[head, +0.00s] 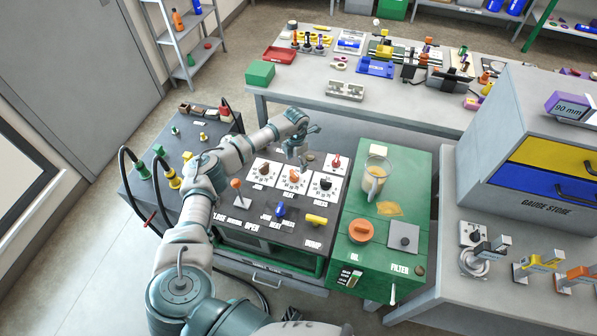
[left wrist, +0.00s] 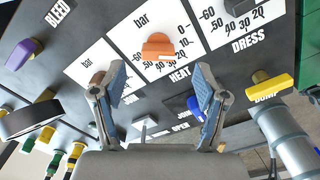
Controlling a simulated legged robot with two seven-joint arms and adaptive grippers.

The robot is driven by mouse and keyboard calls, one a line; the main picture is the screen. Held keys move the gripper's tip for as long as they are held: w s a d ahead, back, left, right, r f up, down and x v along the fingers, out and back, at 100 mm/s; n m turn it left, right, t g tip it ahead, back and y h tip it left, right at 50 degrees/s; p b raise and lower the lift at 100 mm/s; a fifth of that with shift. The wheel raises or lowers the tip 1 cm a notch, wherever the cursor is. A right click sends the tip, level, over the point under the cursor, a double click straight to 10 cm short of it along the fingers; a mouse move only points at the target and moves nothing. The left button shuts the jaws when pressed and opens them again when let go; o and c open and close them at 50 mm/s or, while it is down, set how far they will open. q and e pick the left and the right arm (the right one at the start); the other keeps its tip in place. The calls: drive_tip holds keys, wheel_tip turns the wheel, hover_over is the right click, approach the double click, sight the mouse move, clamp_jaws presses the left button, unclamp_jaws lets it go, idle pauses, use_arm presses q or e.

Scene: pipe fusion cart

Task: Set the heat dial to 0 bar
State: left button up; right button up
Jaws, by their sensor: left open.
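The heat dial is an orange knob (left wrist: 158,46) on a white scale plate marked "bar", above the word HEAT in the left wrist view. In the head view the orange heat dial (head: 294,175) is the middle of three dials on the dark cart top. I cannot tell which number it points to. My left gripper (left wrist: 160,85) is open and empty, its two fingers spread either side of the dial's line and apart from it. In the head view my left gripper (head: 302,155) hovers just above the dial's far side. My right gripper is not in view.
A brown dial (head: 264,168) and a black DRESS dial (head: 325,184) flank the heat dial closely. A green unit (head: 345,250) with a jug (head: 376,178) is at right.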

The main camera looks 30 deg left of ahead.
sight(294, 176)
use_arm(q)
drive_tip(key=f, duration=0.6)
drive_tip(key=shift+a+f, duration=0.2)
drive_tip(key=shift+f, duration=0.2)
drive_tip(key=shift+d, duration=0.1)
drive_tip(key=shift+c, duration=0.8)
drive_tip(key=c, duration=1)
